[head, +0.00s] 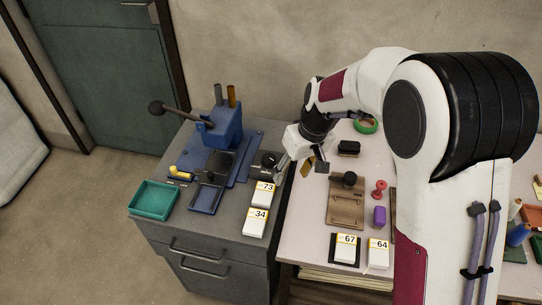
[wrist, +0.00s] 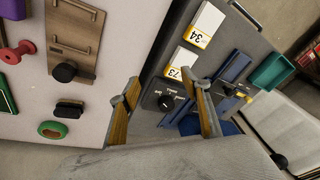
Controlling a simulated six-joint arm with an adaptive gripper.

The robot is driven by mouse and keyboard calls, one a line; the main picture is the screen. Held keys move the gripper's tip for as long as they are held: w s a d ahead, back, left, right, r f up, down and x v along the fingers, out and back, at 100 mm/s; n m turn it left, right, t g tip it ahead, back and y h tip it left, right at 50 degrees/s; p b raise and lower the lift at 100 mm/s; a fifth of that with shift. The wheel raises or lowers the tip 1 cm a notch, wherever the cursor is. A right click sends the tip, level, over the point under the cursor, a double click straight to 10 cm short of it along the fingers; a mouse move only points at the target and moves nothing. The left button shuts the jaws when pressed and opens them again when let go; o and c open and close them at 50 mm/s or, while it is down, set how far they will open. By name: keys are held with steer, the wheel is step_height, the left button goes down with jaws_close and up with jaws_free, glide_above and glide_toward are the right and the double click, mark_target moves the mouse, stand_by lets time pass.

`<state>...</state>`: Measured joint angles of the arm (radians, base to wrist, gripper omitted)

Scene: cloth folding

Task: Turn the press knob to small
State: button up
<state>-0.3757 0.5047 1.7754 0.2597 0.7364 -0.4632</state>
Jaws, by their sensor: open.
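The press knob (wrist: 166,102) is a round black dial on a dark panel with small pale labels around it. The labels are too small to read surely, as is the dial's setting. In the head view the knob (head: 269,159) sits at the right of the blue press (head: 227,128). My gripper (head: 294,165) is open and empty beside the knob, on its right in the head view. In the wrist view my gripper (wrist: 166,88) shows its two fingers spread with the knob framed between them. I see no contact with the knob.
White cards 73 (head: 263,194) and 34 (head: 255,223) lie near the knob on the grey cabinet. A green tray (head: 154,199) is at its left. The press lever (head: 172,110) sticks out up left. The pale table at right holds a brown board (head: 346,205).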

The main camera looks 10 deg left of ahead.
steer(key=w+a+f+n, duration=0.1)
steer(key=w+a+f, duration=0.1)
steer(key=w+a, duration=0.15)
steer(key=n+t+y, duration=0.1)
steer(key=n+t, duration=0.1)
steer(key=n, duration=0.1)
glide_toward(270, 158)
steer(key=shift+w+f, duration=0.25)
steer(key=shift+f, duration=0.2)
steer(key=shift+f, duration=0.1)
steer(key=shift+x, duration=3.8)
steer(key=shift+s+a, duration=0.1)
steer(key=shift+a, duration=0.1)
steer(key=shift+c, duration=0.3)
steer(key=c, duration=1)
